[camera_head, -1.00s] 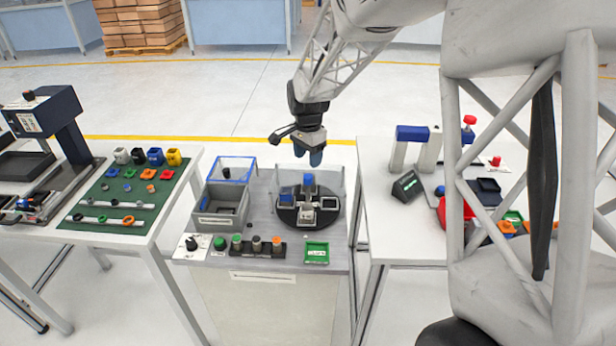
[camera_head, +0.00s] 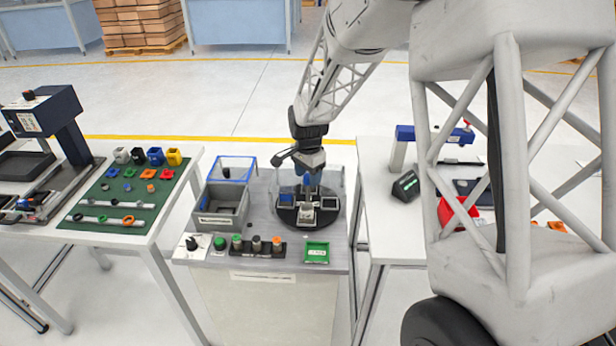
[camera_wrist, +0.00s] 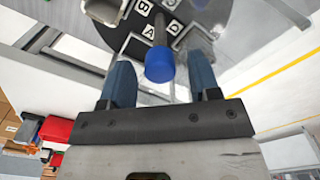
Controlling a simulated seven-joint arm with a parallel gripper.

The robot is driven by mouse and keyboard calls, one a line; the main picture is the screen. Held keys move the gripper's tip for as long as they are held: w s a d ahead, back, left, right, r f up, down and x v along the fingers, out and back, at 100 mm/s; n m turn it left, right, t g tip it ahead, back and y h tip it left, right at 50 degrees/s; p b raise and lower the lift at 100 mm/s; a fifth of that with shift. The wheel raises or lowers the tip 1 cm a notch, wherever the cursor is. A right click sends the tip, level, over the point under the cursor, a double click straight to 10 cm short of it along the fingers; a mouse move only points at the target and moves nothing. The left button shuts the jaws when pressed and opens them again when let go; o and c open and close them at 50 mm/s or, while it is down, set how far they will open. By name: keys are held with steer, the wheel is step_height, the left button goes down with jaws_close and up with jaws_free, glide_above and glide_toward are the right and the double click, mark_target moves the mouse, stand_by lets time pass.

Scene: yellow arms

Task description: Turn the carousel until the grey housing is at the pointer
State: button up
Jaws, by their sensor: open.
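The carousel is a black round plate (camera_head: 292,216) on the middle bench. The wrist view shows its black surface (camera_wrist: 112,38) with white letter labels and light holders. A blue-capped grey post (camera_wrist: 158,65) rises from it. A pale grey or white part (camera_head: 306,215) sits at the front of the plate; I cannot tell whether it is the grey housing. Something blue shows in the left holder. My gripper (camera_head: 308,184) is above the carousel, pointing down. In the wrist view its blue fingers (camera_wrist: 148,84) are open on either side of the blue cap, without visible contact. I cannot make out the pointer.
Clear panels (camera_head: 336,181) stand around the carousel's back and sides. Side benches hold other parts.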

steer(key=shift+f, duration=0.45)
jaws_close()
